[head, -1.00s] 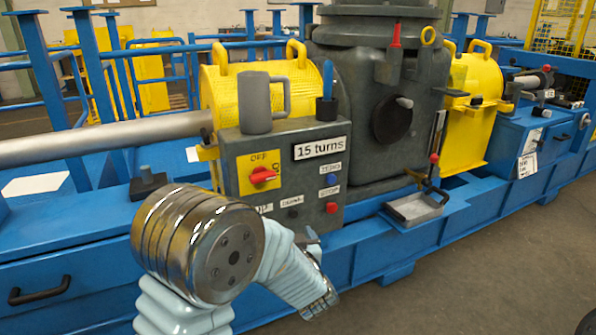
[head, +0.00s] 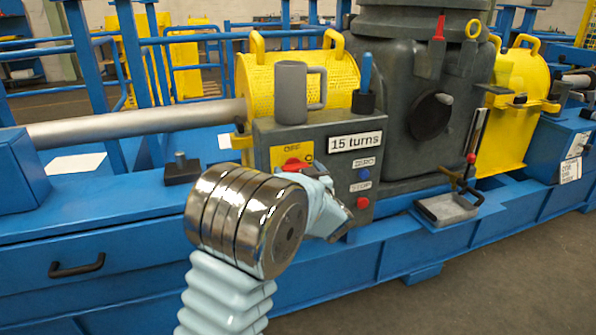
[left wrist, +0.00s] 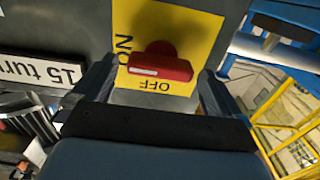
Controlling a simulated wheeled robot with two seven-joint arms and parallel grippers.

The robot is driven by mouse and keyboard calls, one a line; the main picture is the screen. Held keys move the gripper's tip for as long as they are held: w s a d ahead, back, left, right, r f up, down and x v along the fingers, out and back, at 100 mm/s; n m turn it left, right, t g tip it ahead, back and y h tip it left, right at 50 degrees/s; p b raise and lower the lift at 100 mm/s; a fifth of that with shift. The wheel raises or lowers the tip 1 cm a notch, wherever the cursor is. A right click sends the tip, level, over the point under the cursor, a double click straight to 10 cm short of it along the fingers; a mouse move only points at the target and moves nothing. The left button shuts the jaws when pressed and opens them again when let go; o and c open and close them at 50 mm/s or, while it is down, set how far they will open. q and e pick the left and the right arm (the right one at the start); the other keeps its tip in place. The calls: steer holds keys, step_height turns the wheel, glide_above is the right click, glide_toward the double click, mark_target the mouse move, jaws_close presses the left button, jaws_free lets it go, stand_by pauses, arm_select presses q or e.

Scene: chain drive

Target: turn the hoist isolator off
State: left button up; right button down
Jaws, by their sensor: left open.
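The hoist isolator is a red rotary handle (head: 296,164) on a yellow plate (head: 277,156) on the front of the grey control box (head: 345,130). In the left wrist view the handle (left wrist: 160,67) lies across the plate, its white mark toward the word ON. OFF is lettered on another edge of the plate. My left gripper (left wrist: 153,80) is open, with a finger on either side of the handle; I cannot tell whether either touches it. In the head view my left wrist covers the lower part of the plate. My right gripper is not in view.
A grey mug (head: 291,95) and a holder with a blue-handled tool (head: 365,90) stand on the box. A "15 turns" sign (head: 355,141), a blue button (head: 364,174) and a red button (head: 363,202) are right of the plate. A small tray (head: 447,209) sits further right.

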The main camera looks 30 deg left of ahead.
arm_select(q)
steer(key=shift+w+a, duration=0.25)
steer(key=shift+a, duration=0.05)
steer(key=c, duration=1)
